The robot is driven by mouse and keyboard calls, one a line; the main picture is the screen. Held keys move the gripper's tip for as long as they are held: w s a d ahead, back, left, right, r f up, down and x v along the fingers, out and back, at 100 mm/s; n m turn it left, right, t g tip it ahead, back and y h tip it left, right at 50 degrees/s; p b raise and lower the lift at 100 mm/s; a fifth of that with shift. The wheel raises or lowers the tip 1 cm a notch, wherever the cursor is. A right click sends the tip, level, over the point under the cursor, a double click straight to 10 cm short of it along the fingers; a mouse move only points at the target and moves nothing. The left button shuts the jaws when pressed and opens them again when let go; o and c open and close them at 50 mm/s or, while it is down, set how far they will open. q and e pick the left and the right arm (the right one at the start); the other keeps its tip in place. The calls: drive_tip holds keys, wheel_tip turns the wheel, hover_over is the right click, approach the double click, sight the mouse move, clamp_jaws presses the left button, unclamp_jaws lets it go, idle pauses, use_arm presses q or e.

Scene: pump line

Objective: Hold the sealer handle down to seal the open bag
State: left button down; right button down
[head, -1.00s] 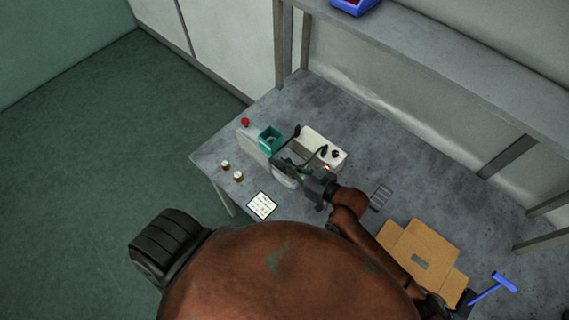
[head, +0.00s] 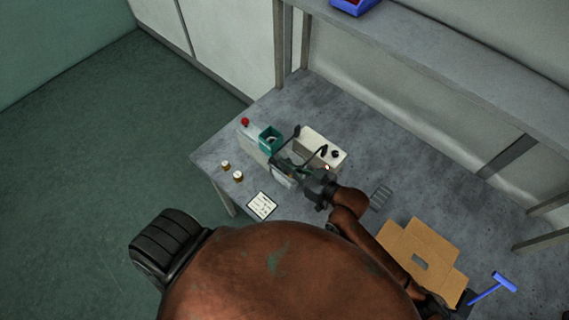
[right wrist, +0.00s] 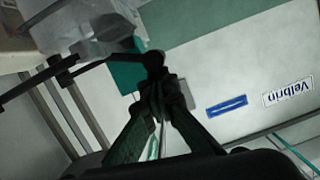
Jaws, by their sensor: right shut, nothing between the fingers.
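The sealer (head: 337,143) is a white box with dark knobs and a small red light on the table. Its dark handle bar (right wrist: 98,66) crosses to a round black knob (right wrist: 153,59) in the right wrist view. My right gripper (head: 280,163) is shut and empty in front of the sealer. In the wrist view its fingertips (right wrist: 157,86) are together just below the knob; I cannot tell whether they touch it. A clear, wrinkled shape that looks like the bag (right wrist: 92,32) lies behind the bar; its mouth cannot be made out. My left gripper is not in view.
Flattened cardboard (head: 440,258) and a blue tool (head: 492,287) lie at right.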

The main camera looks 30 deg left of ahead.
drive_tip(key=shift+d+f, duration=0.2)
drive_tip(key=shift+f, duration=0.5)
wheel_tip(320, 180, up, 6)
drive_tip(key=p, duration=0.4)
drive_tip(key=w+b+v, duration=0.1)
drive_tip(key=b+v, duration=0.1)
drive_tip(key=v, duration=0.7)
drive_tip(key=shift+d+f, duration=0.2)
drive_tip(key=shift+d, duration=0.2)
drive_tip(key=shift+s, duration=0.1)
